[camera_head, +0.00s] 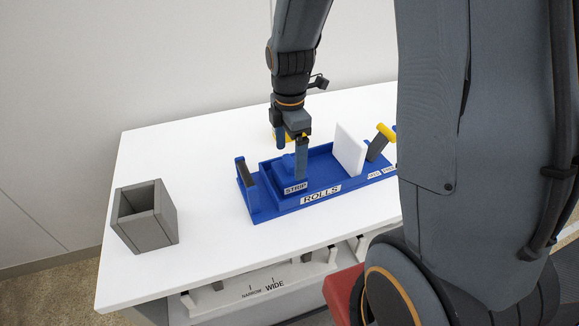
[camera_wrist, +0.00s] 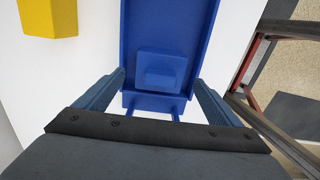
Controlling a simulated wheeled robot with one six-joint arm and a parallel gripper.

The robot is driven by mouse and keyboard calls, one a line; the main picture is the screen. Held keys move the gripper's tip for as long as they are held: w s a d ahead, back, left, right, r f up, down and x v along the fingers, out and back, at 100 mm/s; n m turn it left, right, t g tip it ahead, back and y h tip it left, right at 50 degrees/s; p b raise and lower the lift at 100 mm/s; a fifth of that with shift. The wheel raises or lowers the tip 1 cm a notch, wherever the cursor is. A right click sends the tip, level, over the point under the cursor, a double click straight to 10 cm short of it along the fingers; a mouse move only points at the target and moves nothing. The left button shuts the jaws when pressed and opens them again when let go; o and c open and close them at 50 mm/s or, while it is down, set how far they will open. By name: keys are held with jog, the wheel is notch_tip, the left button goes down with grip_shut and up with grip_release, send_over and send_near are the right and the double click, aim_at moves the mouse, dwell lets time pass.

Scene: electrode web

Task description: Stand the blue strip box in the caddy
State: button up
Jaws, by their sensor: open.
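A long blue caddy (camera_head: 262,214) with labels reading STRIP and ROLLS lies on the white table. A small blue block with a raised top (camera_head: 287,162), which may be the strip box, sits low at the caddy's STRIP end. It also shows in the wrist view (camera_wrist: 161,70), ahead of and between my fingertips. My gripper (camera_head: 291,155) points down over that end, with its fingers apart. The blue caddy floor (camera_wrist: 165,20) runs on beyond the block. I cannot tell whether either finger touches the block or the caddy.
A grey open-topped box (camera_head: 160,222) stands at the table's left. A white panel (camera_head: 350,150) and a yellow-topped tool (camera_head: 385,131) stand toward the caddy's right. A yellow object (camera_wrist: 48,16) lies beyond the caddy. The table (camera_head: 200,180) between grey box and caddy is clear.

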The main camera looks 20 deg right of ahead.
notch_tip(320, 180, up, 5)
jog(key=shift+f+b, duration=0.2)
jog(key=shift+b, duration=0.1)
jog(key=shift+r, duration=0.2)
jog(key=shift+s+r+m, duration=0.1)
jog(key=shift+s+m, duration=0.05)
jog(key=shift+m, duration=0.15)
jog(key=shift+s+m, duration=0.35)
jog(key=shift+m, duration=0.15)
jog(key=s+f+m, duration=0.1)
jog(key=s+m, duration=0.9)
jog(key=m, duration=0.7)
jog(key=shift+f+t, duration=0.4)
jog(key=shift+c, duration=0.3)
